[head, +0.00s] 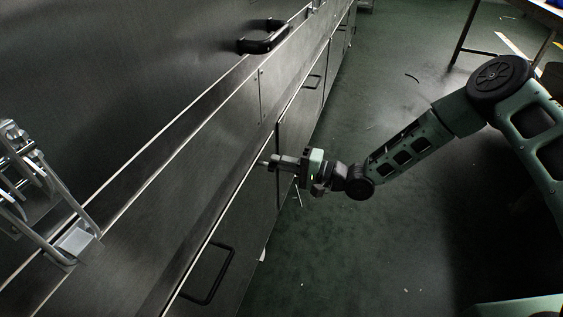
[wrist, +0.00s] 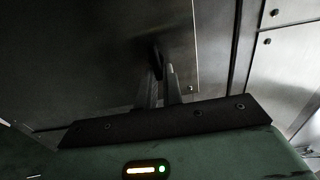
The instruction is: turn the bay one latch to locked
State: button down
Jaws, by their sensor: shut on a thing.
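My gripper (head: 266,162) is at the lower metal panels of the dryer, its fingers pointing left to the panel face. In the wrist view its two grey fingers (wrist: 160,75) are closed on a small dark latch handle (wrist: 155,57), which stands out from the dark panel. The handle looks tilted in that view. In the head view the latch is hidden or too small to make out at the fingertips. I cannot read any locked or unlocked mark.
A black pull handle (head: 208,277) is on the panel nearer me, and another black handle (head: 264,37) is higher on the dryer. A metal clamp-like fitting (head: 77,240) stands at left. The green floor (head: 340,245) beside the dryer is mostly clear. A table (head: 540,12) is at far right.

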jog(key=shift+f, duration=0.1)
jog(key=c, duration=1.5)
grip_release()
jog(key=shift+c, duration=0.2)
jog(key=shift+d, duration=0.1)
jog(key=p+v, duration=0.3)
jog(key=v, duration=1.4)
jog(key=shift+d, duration=0.15)
